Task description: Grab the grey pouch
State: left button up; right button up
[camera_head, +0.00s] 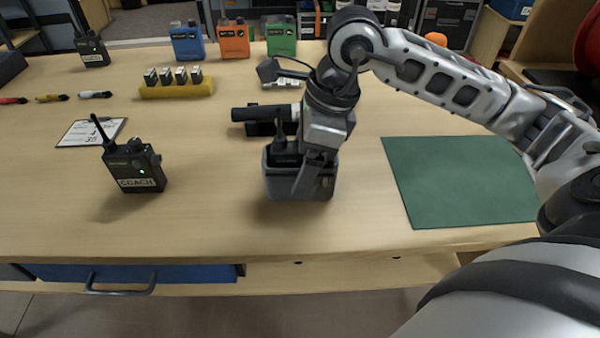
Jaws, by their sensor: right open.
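The grey pouch (275,186), a boxy open-topped holder, stands on the wooden table near the middle of the camera_head view. My right gripper (297,172) reaches down over it from above, with its jaws open. One finger shows in front of the pouch's near face, and another dark part shows at its top edge. The gripper hides part of the pouch's top and right side, so I cannot tell whether the fingers touch it. My left gripper is out of view.
A black radio (138,170) labelled COACH stands to the left. A dark cylinder (262,114) lies just behind the pouch. A green mat (460,182) lies to the right. A yellow block (177,90) holding small items and a clipboard (90,132) are farther back. The table front between radio and pouch is clear.

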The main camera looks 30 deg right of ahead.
jog(key=shift+f+b, duration=0.2)
jog(key=shift+b, duration=0.2)
dwell(0.3)
jog(key=c, duration=1.1)
